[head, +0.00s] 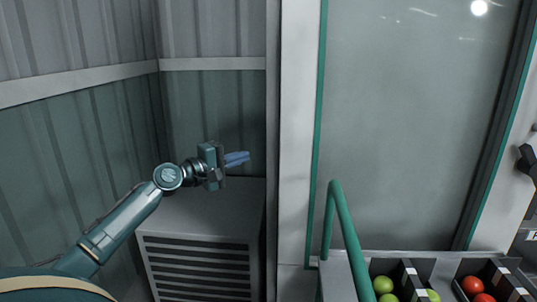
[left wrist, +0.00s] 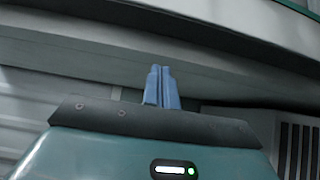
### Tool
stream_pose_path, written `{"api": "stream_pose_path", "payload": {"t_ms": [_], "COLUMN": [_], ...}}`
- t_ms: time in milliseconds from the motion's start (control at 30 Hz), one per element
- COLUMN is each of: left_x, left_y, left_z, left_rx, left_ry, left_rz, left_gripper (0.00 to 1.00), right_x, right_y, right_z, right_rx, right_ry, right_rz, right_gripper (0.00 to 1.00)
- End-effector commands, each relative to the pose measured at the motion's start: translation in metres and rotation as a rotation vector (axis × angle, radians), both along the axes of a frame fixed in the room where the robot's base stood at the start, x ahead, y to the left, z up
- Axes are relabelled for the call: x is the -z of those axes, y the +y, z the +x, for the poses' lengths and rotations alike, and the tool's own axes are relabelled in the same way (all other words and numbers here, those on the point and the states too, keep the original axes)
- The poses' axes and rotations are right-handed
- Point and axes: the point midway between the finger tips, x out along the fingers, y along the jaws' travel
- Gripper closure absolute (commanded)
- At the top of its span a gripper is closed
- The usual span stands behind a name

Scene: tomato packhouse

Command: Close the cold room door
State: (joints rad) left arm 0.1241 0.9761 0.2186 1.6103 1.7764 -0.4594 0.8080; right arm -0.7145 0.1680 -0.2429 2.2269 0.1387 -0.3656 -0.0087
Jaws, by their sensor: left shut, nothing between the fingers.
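A large glazed panel (head: 415,120) with green edging fills the right half of the head view. I cannot tell for sure whether it is the cold room door. A pale upright post (head: 297,130) stands at its left side. My left gripper (head: 237,158) is shut and empty, left of the post and above a grey slatted unit, with its blue fingers pointing right. In the left wrist view the blue fingers (left wrist: 161,88) are together, with pale horizontal surfaces beyond them. I see no clear contact. My right gripper is not in view.
The grey slatted unit (head: 200,240) stands in the corner of ribbed walls (head: 80,140). A green tube rail (head: 347,235) rises in front of the panel. Dark boxes hold green tomatoes (head: 383,284) and red tomatoes (head: 472,285). A dark fitting (head: 527,160) shows at the right edge.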

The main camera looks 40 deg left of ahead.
Motion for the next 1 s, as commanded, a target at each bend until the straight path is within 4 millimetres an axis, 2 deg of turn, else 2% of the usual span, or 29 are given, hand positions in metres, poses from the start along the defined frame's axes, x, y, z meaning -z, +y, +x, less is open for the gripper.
{"api": "stream_pose_path", "payload": {"t_ms": [333,400,633,1000], "left_x": [-0.002,-0.004,-0.001,0.001], "left_y": [-0.012,-0.023,-0.042,-0.045], "left_z": [0.048,0.054,0.065,0.067], "left_rx": [0.000,0.002,0.000,-0.001], "left_ry": [-0.002,0.000,0.000,0.001], "left_rz": [-0.003,0.001,-0.002,-0.001], "left_gripper": [1.00,1.00,1.00,1.00], "right_x": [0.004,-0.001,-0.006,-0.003], "right_y": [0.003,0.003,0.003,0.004], "right_z": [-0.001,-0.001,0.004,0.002], "right_rx": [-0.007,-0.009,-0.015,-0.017], "right_ry": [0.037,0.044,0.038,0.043], "right_rz": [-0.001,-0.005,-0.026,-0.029], "right_gripper": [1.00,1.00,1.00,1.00]}}
